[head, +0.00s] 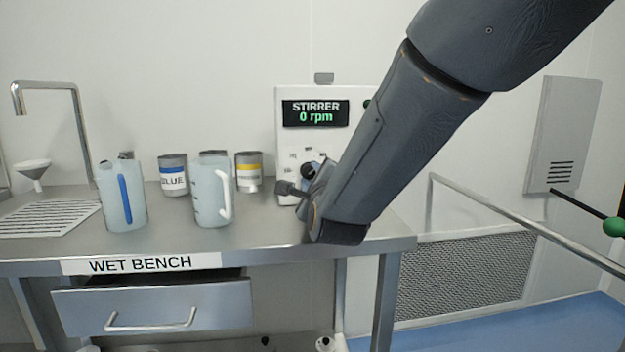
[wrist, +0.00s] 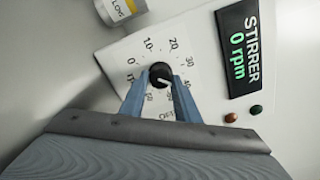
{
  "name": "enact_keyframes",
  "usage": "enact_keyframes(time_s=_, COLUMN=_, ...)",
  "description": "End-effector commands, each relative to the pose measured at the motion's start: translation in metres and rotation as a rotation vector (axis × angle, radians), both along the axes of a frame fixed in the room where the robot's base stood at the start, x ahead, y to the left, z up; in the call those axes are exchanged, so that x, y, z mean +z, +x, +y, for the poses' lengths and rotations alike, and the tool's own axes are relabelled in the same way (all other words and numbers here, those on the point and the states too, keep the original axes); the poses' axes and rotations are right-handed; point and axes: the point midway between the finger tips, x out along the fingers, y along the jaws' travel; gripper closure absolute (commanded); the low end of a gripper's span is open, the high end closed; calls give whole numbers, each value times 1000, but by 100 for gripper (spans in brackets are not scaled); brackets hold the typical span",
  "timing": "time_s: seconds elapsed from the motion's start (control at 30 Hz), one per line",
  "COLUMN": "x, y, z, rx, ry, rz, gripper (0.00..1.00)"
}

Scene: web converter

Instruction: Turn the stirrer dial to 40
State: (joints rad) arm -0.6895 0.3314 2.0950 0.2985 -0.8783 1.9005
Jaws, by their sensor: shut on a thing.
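The stirrer (head: 287,140) is a white box at the back of the wet bench, and its display (head: 316,113) reads 0 rpm. Its black dial (wrist: 160,74) sits inside a ring of printed numbers in the wrist view. A small pale mark on the dial points to the right, roughly toward the 40; its exact reading is hard to tell. My gripper (wrist: 160,82) is shut on the dial, one blue-grey finger on each side. In the head view my gripper (head: 303,184) and arm partly cover the dial and the box's right side.
Two jugs, one with a blue handle (head: 125,196) and one with a white handle (head: 211,192), stand left of the stirrer. Several cans, including a yellow-banded one (head: 248,172), stand behind. A red and a green button (wrist: 256,109) sit below the display.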

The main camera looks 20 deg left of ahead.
Motion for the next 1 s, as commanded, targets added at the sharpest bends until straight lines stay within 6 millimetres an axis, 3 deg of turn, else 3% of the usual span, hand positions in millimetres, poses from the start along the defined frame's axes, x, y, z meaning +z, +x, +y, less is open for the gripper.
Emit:
enact_keyframes(time_s=0.3, x=-2, y=0, z=0, rx=1, ry=-1, rz=3, gripper=94)
enact_keyframes(time_s=0.33, x=-2, y=0, z=0, rx=1, ry=-1, rz=3, gripper=66)
enact_keyframes(time_s=0.43, x=-1, y=0, z=0, rx=1, ry=-1, rz=3, gripper=52)
enact_keyframes(time_s=0.77, x=0, y=-3, z=-1, rx=1, ry=0, rz=1, gripper=52)
enact_keyframes(time_s=1.0, x=0, y=-33, z=-15, rx=3, ry=-1, rz=0, gripper=52)
